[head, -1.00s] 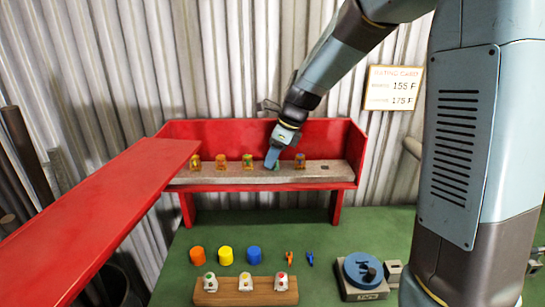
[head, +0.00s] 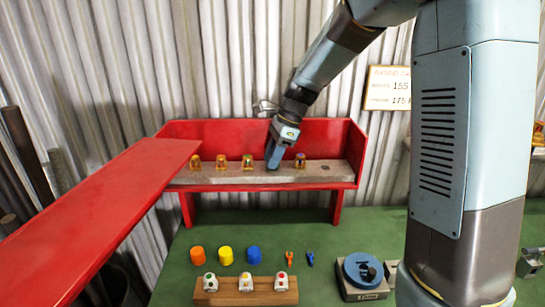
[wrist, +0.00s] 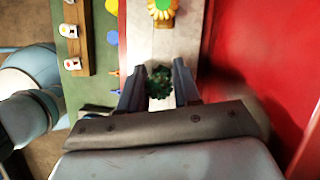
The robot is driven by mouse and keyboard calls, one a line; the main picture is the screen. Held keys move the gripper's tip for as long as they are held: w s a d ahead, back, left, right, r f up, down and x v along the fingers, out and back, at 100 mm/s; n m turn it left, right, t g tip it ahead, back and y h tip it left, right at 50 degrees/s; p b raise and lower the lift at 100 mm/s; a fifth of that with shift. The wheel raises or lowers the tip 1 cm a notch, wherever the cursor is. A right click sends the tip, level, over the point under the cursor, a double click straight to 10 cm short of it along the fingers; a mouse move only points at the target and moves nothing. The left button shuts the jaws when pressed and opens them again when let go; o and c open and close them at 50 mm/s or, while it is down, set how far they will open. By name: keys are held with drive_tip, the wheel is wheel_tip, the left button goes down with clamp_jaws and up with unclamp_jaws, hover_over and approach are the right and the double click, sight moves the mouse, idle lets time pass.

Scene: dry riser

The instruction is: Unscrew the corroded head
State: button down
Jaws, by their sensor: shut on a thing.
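The corroded head (wrist: 160,82) is a dark green, rough, round piece between my finger pads in the wrist view. My gripper (wrist: 159,88) is shut on it. In the head view my gripper (head: 273,160) points down at the grey beam on the red shelf, between other heads, and hides the corroded head there. I cannot tell whether the corroded head is still seated.
A red shelf (head: 340,150) with a back wall holds the grey beam (head: 325,176). A long red plank (head: 95,215) slopes in at left.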

drive_tip(key=shift+w+r, duration=0.1)
drive_tip(key=shift+w, duration=0.05)
drive_tip(key=c, duration=1.9)
unclamp_jaws()
drive_tip(key=shift+n, duration=0.7)
drive_tip(key=shift+o, duration=1.4)
drive_tip(key=shift+s+r+n+g, duration=0.15)
drive_tip(key=shift+s+n+g, duration=0.2)
drive_tip(key=shift+n, duration=0.35)
drive_tip(key=shift+d+n+g, duration=0.15)
drive_tip(key=shift+n+g, duration=0.1)
drive_tip(key=shift+n, duration=0.25)
drive_tip(key=shift+o, duration=0.7)
drive_tip(key=shift+s+r+n+h, duration=0.1)
drive_tip(key=shift+n+h, duration=0.3)
drive_tip(key=shift+n, duration=0.2)
drive_tip(key=o, duration=0.7)
drive_tip(key=shift+s+g, duration=0.15)
drive_tip(key=shift+g, duration=0.15)
drive_tip(key=shift+a, duration=0.35)
drive_tip(key=shift+c, duration=0.9)
drive_tip(key=shift+d, duration=0.15)
clamp_jaws()
